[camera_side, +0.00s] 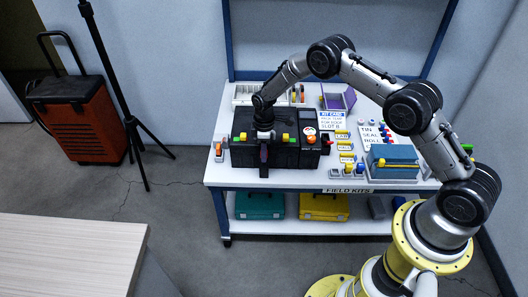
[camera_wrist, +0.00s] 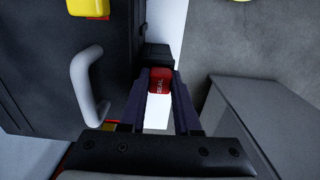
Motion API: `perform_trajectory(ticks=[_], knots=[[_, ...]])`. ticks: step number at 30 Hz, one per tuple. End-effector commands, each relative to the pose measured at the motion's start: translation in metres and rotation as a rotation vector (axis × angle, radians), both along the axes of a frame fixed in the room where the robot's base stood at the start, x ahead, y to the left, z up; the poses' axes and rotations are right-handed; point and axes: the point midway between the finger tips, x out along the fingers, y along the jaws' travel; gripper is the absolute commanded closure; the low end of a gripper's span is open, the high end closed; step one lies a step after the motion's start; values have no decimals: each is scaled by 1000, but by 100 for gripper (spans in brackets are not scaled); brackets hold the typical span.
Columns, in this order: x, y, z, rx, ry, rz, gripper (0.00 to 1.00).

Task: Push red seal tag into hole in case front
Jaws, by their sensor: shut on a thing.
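The red seal tag (camera_wrist: 160,81), marked "SEAL", is between the fingertips of my gripper (camera_wrist: 161,76) in the wrist view. My gripper is shut on it. In the side view my gripper (camera_side: 264,154) points down in front of the black case (camera_side: 243,153) on the bench; the tag cannot be made out there. In the wrist view the dark case (camera_wrist: 35,65) fills the left, with a grey handle (camera_wrist: 88,85). A small black block (camera_wrist: 158,56) shows just beyond the tag; I cannot tell whether they touch. The hole is not visible.
The white bench (camera_side: 222,178) also holds a blue box (camera_side: 393,158) with a yellow handle, a kit card (camera_side: 331,120), a purple bin (camera_side: 338,98) and yellow labels. A small stand with an orange top (camera_side: 219,150) is left of the case. Open floor lies in front.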

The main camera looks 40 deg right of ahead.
Motion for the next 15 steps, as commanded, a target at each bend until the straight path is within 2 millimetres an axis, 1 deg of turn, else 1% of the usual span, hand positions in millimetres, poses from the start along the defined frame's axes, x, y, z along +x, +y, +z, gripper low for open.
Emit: perform_trajectory(ticks=[12,13,15], knots=[[0,0,-3,0,0,0,100],[0,0,-3,0,0,0,64],[0,0,-3,1,1,0,51]])
